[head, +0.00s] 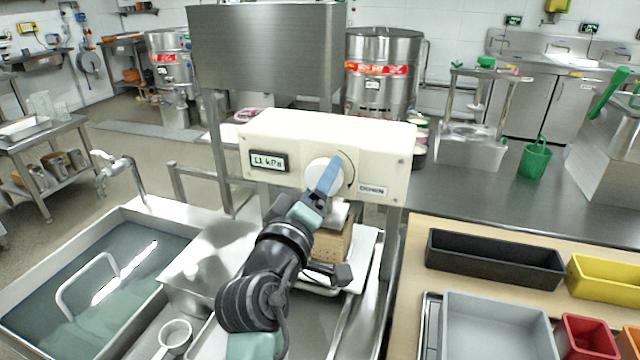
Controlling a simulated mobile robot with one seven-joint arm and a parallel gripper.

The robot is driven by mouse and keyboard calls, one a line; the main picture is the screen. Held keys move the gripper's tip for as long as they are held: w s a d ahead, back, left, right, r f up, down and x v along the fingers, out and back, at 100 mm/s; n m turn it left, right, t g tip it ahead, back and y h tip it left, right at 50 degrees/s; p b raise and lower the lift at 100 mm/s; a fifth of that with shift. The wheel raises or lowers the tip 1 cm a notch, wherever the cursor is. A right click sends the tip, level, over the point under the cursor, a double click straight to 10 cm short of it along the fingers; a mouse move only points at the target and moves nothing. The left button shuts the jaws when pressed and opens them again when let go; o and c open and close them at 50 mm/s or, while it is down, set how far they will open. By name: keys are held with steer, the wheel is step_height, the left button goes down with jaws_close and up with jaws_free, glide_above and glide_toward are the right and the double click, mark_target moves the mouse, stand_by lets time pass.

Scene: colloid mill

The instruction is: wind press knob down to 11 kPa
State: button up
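The press head is a cream box (285,135) across the frame in the middle of the head view. Its small display (269,161) appears to read 11 kPa. The round white press knob (314,174) is on the box's front, with a curved arrow and a DOWN label (373,190) to its right. My gripper (328,178) is at the knob, its blue end lying across the knob's face. The arm hides part of the knob, and I cannot tell whether the fingers are closed on it. A tan block (332,246) sits under the press, partly behind my arm.
A water-filled sink (100,285) with a tap is at left. A black tray (495,258), a grey bin (495,330), a yellow bin (605,275) and a red bin (585,338) are at right. Steel drums stand behind the press.

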steer(key=o, duration=1.3)
steer(key=shift+c, duration=0.2)
steer(key=shift+s, duration=0.1)
steer(key=v, duration=1.2)
steer(key=shift+s+b, duration=0.4)
steer(key=shift+b, duration=0.05)
